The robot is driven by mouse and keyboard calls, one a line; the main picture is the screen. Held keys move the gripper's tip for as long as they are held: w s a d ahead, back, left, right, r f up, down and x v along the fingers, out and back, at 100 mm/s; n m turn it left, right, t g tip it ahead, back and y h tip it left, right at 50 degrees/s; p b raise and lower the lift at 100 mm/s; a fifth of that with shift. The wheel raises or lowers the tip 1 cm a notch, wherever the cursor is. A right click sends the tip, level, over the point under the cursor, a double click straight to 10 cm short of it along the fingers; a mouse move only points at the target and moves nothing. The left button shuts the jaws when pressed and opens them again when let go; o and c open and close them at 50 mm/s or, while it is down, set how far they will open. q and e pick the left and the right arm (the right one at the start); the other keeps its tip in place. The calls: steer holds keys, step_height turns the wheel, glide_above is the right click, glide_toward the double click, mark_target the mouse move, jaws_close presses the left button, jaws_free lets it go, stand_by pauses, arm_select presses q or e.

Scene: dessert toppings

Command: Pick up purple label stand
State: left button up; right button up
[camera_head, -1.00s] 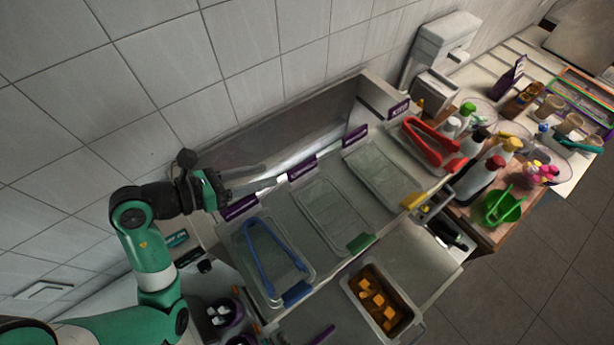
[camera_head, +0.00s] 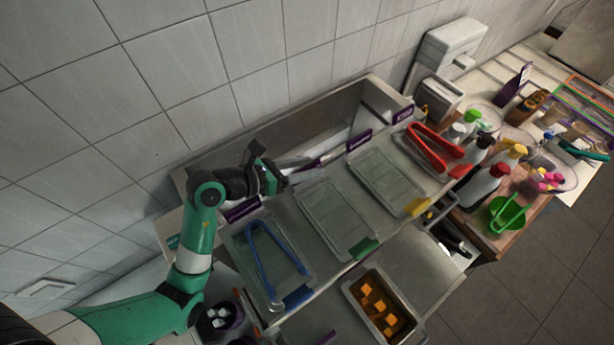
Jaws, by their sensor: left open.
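Several purple label stands stand in a row along the back edge of the topping counter. One (camera_head: 242,210) is behind the blue-tong container, and another (camera_head: 360,139) is behind the yellow-clipped container. A third stand (camera_head: 307,165) is behind the green-clipped container, partly covered by my left gripper (camera_head: 316,163). The left gripper is open, with its fingers reaching right at this third stand. I cannot tell whether they touch it. A fourth stand (camera_head: 403,114) is near the red tongs. My right gripper is not in view.
Lidded clear containers (camera_head: 337,217) fill the counter, with blue tongs (camera_head: 275,258) and red tongs (camera_head: 434,148) on two of them. A tray of orange cubes (camera_head: 381,304) sits in front. Bottles (camera_head: 481,184) and a green bowl (camera_head: 506,213) stand at right. A tiled wall rises behind.

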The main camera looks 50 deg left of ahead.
arm_select(q)
steer(key=shift+w, duration=0.1)
jaws_close()
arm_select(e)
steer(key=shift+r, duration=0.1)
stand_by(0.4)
